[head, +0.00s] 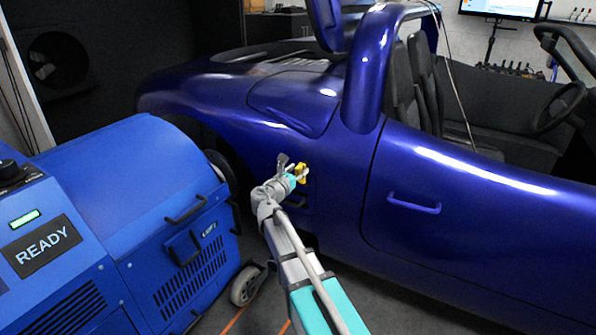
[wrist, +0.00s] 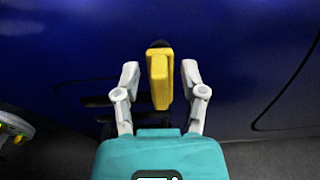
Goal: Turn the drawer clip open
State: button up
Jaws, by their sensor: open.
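The drawer clip appears to be the yellow upright piece (wrist: 160,80) on a dark round mount against the blue car's side. It shows small in the head view (head: 301,170), partly hidden by my gripper. My gripper (wrist: 160,72) is open, with one grey finger on each side of the yellow clip. The clip stands roughly upright in the wrist view. My gripper in the head view (head: 293,173) reaches the car's side just behind the door.
The blue car (head: 450,190) fills the right, with a door handle (head: 413,203). A blue machine (head: 150,200) marked READY stands at left, close to my arm, with black handles and a caster (head: 245,286). Floor shows between them.

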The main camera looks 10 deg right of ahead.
jog(key=shift+w, duration=0.1)
grip_shut()
dwell(0.3)
jog(key=shift+d+m, duration=0.1)
jog(key=shift+m, duration=0.3)
jog(key=m, duration=0.7)
jog(key=shift+d+m, duration=0.1)
jog(key=shift+m, duration=0.3)
jog(key=m, duration=0.4)
jog(key=shift+f+m, duration=0.1)
jog(key=shift+m, duration=0.2)
jog(key=m, duration=0.4)
jog(key=shift+f+m, duration=0.1)
jog(key=shift+m, duration=0.2)
